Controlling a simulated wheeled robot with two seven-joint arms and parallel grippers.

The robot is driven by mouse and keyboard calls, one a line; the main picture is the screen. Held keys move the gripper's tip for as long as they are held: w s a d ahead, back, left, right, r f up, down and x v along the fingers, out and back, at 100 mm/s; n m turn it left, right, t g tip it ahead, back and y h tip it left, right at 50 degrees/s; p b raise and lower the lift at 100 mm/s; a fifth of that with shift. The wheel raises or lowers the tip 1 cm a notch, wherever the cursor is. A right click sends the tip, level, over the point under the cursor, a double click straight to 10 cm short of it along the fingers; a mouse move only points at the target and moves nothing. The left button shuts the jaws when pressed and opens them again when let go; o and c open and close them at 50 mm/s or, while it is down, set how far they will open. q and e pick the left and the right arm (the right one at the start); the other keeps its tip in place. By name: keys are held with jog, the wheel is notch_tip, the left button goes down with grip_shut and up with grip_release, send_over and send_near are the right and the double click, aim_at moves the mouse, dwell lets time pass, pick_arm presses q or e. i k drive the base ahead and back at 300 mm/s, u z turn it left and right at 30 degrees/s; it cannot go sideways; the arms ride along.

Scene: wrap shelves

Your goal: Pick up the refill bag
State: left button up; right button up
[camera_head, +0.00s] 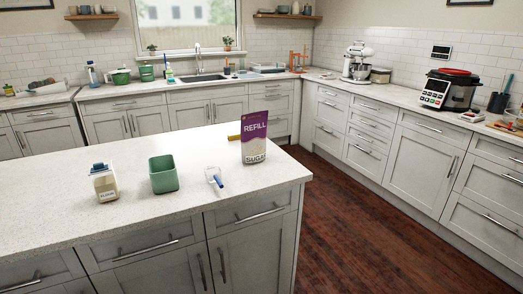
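The refill bag (254,138) is a purple and white pouch with "REFILL" printed on its front. It stands upright near the right end of the white island counter (60,205). Neither of my grippers is in the head view, so nothing is seen touching the bag.
On the island, left of the bag, are a blue-handled tool (216,180), a green square container (163,174) and a flour container (104,182). Counters with a sink (205,77), stand mixer (357,62) and cooker (450,90) line the walls. The wooden floor (350,210) right of the island is clear.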

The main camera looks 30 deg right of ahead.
aim_at(253, 126)
jog(key=k, duration=0.25)
jog(key=z, duration=1.1)
